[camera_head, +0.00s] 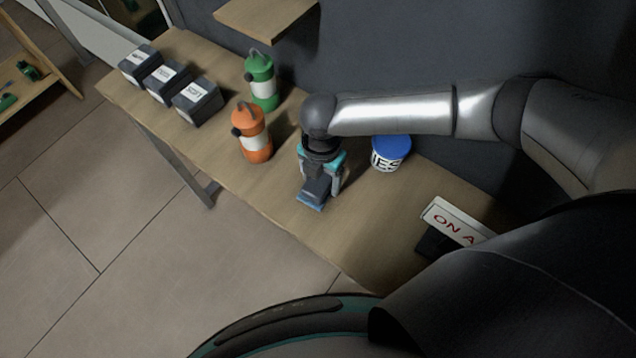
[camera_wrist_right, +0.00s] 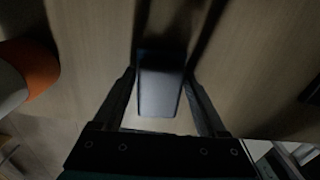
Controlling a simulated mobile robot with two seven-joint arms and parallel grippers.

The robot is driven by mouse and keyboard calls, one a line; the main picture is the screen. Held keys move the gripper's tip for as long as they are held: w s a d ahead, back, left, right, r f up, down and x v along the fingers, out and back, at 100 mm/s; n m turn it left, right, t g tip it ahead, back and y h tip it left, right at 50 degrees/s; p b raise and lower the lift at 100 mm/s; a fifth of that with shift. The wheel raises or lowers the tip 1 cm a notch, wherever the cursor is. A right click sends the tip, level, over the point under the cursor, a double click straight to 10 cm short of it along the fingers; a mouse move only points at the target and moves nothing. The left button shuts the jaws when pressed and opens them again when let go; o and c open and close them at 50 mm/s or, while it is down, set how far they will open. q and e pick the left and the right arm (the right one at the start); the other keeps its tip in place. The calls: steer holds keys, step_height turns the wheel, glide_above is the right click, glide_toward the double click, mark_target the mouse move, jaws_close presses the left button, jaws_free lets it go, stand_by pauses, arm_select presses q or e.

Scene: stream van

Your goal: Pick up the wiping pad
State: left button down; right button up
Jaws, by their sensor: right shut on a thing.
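The wiping pad (camera_head: 312,206) shows a blue lower edge and a dark upper part, and it is at the front edge of the wooden table (camera_head: 270,205). My right gripper (camera_head: 318,186) comes down over it from above, its fingers on either side of the dark part. In the right wrist view the dark part of the pad (camera_wrist_right: 160,85) sits between the two fingers (camera_wrist_right: 165,100). The gripper is shut on it. I cannot tell whether the pad touches the table. My left gripper is not in view.
An orange lantern (camera_head: 254,145) stands left of the gripper, with a green lantern (camera_head: 262,90) behind. A blue-lidded tub (camera_head: 391,155) stands to the right, and a lettered sign (camera_head: 455,222) nearer me. Three dark labelled boxes (camera_head: 197,105) line the far left.

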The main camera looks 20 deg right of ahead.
mark_target(321, 178)
steer(key=c, duration=0.6)
steer(key=shift+r, duration=0.1)
steer(key=shift+c, duration=0.2)
step_height(321, 178, up, 20)
steer(key=shift+p, duration=0.45)
